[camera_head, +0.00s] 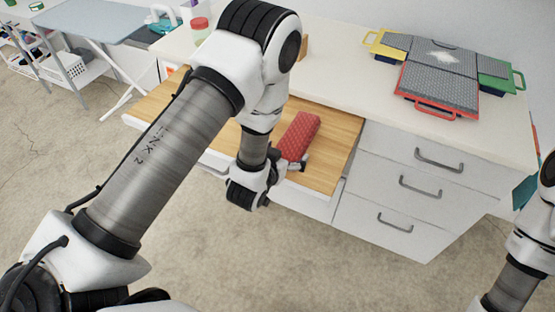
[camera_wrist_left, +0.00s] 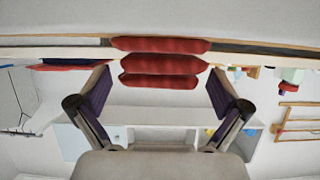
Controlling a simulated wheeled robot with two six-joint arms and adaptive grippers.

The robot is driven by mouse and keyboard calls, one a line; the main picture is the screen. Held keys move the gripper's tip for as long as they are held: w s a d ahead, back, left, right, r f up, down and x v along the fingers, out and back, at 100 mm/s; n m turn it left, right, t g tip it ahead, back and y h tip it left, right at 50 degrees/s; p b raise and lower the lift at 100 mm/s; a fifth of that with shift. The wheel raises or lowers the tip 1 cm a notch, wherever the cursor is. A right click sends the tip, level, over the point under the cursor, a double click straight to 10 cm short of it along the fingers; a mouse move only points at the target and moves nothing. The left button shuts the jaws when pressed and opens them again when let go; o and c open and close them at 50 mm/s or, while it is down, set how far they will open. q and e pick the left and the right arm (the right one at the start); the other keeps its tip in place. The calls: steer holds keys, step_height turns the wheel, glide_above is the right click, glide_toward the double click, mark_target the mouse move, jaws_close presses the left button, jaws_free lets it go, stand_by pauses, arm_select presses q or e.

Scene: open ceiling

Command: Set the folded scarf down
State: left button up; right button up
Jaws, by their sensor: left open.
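The folded scarf (camera_head: 301,132) is a red patterned bundle lying on the wooden pull-out board (camera_head: 335,131), near its front edge. In the left wrist view the scarf (camera_wrist_left: 160,64) shows as stacked red folds just beyond the fingertips. My left gripper (camera_head: 285,168) is at the scarf's near end, partly hidden by its own wrist in the head view. Its two fingers (camera_wrist_left: 160,76) are spread wide in the wrist view, with a gap on both sides of the scarf. My right arm shows only at the right edge; its gripper is out of view.
A white counter (camera_head: 350,75) runs behind the board, with white drawers (camera_head: 400,185) to the right. A jar (camera_head: 200,30) stands at the back left. An ironing board (camera_head: 95,20) is far left.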

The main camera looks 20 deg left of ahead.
arm_select(q)
steer(key=p+v, duration=0.2)
steer(key=v, duration=0.8)
steer(key=s+a+f+g, duration=0.2)
steer(key=s+f+g, duration=0.4)
steer(key=s+f, duration=0.2)
steer(key=s+a+f+g, duration=0.1)
steer(key=s+f+g, duration=0.6)
steer(key=s, duration=0.6)
step_height(320, 180, down, 2)
steer(key=shift+a+f+n+g, duration=0.1)
steer(key=shift+a+n+g, duration=0.2)
steer(key=shift+a+n, duration=0.1)
